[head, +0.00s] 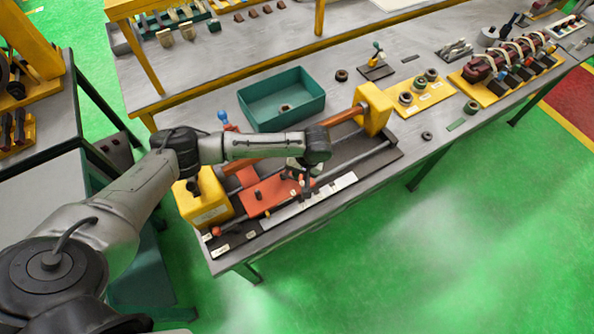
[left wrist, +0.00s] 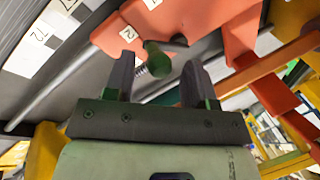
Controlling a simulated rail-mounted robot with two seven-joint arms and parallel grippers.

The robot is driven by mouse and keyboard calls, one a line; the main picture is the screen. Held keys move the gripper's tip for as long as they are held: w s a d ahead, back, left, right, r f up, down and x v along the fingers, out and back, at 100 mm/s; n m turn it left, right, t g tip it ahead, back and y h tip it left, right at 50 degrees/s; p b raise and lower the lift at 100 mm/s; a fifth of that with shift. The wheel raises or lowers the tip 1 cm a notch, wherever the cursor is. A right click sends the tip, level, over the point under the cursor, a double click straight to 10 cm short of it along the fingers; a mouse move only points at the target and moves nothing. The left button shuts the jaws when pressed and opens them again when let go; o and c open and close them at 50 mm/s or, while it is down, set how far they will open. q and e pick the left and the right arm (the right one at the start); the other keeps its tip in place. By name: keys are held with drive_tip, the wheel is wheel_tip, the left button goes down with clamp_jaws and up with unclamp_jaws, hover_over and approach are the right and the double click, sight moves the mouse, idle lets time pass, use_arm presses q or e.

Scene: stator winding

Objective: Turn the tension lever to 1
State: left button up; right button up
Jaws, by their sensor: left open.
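A small lever with a dark green knob and a spring-like stem (left wrist: 157,60) sits at the orange carriage (left wrist: 190,25) in the left wrist view; I take it as the tension lever. Small white tags (left wrist: 128,34) lie on the orange plate near it, too blurred to read surely. My left gripper (left wrist: 155,78) is open, with one finger on each side of the knob; I cannot tell whether they touch it. In the head view my left gripper (head: 302,190) is over the orange carriage (head: 268,196) and hides the lever. My right gripper is not in view.
The winding machine has yellow end blocks (head: 374,108), a copper-coloured bar and grey rods. A white numbered scale (head: 310,200) runs along its front. A green bin (head: 282,98) stands behind it. A blue-knobbed lever (head: 222,117) rises at the back. Parts lie to the right.

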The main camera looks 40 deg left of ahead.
use_arm(q)
drive_tip(key=shift+f, duration=0.25)
